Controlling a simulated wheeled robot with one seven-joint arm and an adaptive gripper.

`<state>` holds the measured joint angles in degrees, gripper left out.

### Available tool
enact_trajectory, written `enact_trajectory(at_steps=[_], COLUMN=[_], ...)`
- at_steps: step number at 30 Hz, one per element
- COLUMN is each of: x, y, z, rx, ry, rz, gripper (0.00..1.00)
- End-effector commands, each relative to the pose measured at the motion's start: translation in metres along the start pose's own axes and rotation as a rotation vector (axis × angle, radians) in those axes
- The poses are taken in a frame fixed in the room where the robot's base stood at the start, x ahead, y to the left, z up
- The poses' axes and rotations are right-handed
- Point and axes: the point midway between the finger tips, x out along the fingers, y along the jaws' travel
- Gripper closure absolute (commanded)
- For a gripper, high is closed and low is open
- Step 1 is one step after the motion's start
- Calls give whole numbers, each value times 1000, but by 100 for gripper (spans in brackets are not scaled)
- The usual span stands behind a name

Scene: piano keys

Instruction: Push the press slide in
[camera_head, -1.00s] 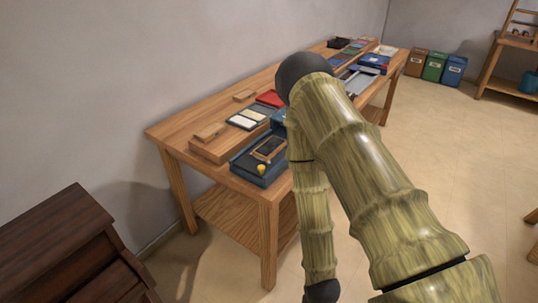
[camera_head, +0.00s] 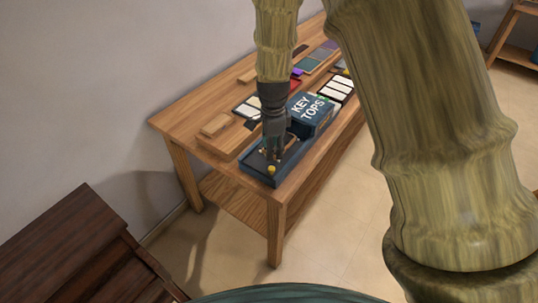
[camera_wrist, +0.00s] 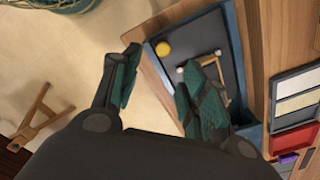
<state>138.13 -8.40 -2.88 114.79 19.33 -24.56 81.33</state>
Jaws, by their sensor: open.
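The press is a dark blue, low-walled tray (camera_head: 262,181) on the near end of the wooden table. A small yellow knob (camera_head: 271,169) sits at its near end, and it also shows in the wrist view (camera_wrist: 163,49). A light wooden frame (camera_wrist: 208,59) lies in the tray, partly hidden by a finger; I cannot tell for sure whether it is the slide. My gripper (camera_head: 275,154) points down over the tray. In the wrist view my gripper (camera_wrist: 160,78) is open and empty, one finger over the tray, the other beyond its edge. I cannot tell whether it touches anything.
A blue box marked KEY TOPS (camera_head: 312,112) stands close beside the press. A wooden block (camera_head: 215,124) and trays of pale strips (camera_head: 247,108) lie behind on the table (camera_head: 172,121). A dark wooden piece of furniture (camera_head: 65,250) stands at the lower left.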

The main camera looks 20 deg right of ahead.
Motion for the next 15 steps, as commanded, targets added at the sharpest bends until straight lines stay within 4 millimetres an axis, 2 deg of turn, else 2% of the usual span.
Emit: enact_trajectory(at_steps=[2, 5, 15], x=[-8, -6, 29], y=[-2, -3, -3], z=[2, 2, 2], rx=[21, 30, 29], ry=[-4, -5, -6], rz=[1, 3, 3], gripper=[56, 56, 56])
